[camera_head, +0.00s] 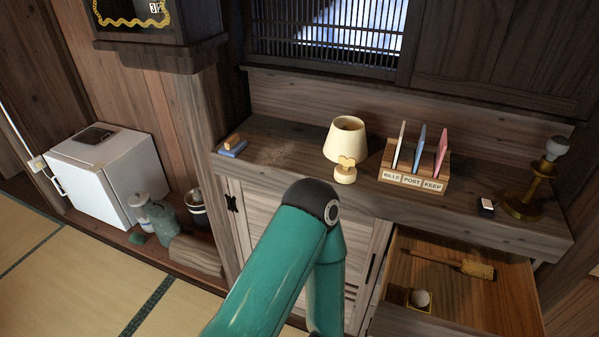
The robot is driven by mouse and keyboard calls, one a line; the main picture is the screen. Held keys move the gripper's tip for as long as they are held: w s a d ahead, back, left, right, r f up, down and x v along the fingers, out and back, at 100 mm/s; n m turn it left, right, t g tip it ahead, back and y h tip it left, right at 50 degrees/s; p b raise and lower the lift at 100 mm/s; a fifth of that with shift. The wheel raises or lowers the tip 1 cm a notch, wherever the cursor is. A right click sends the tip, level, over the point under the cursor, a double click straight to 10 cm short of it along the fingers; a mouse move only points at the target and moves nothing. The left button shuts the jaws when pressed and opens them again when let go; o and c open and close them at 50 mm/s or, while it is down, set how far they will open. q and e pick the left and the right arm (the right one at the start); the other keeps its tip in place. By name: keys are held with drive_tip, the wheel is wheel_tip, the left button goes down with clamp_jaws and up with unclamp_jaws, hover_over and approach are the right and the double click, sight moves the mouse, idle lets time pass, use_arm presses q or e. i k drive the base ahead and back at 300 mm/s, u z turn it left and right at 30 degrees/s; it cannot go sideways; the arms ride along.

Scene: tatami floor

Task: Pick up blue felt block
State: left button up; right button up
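A small blue block (232,149) lies at the left end of the wooden cabinet top (285,155), close to its front edge. A small tan wooden piece (232,140) sits against its back side; I cannot tell whether the two are joined. Neither gripper is in view. One teal arm of mine rises from the bottom middle and bends at a dark elbow in front of the cabinet, to the right of and nearer than the block. Its gripper end is out of the picture.
An open drawer (495,305) juts out below right. A wooden post (205,125) rises left of the blue block.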

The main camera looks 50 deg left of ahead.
sight(233, 145)
drive_tip(key=u, duration=0.05)
drive_tip(key=k, duration=0.5)
drive_tip(key=u, duration=0.6)
drive_tip(key=i, duration=0.7)
drive_tip(key=u, duration=1.25)
drive_tip(key=i, duration=0.5)
drive_tip(key=z, duration=0.15)
drive_tip(key=k, duration=0.5)
drive_tip(key=u, duration=0.15)
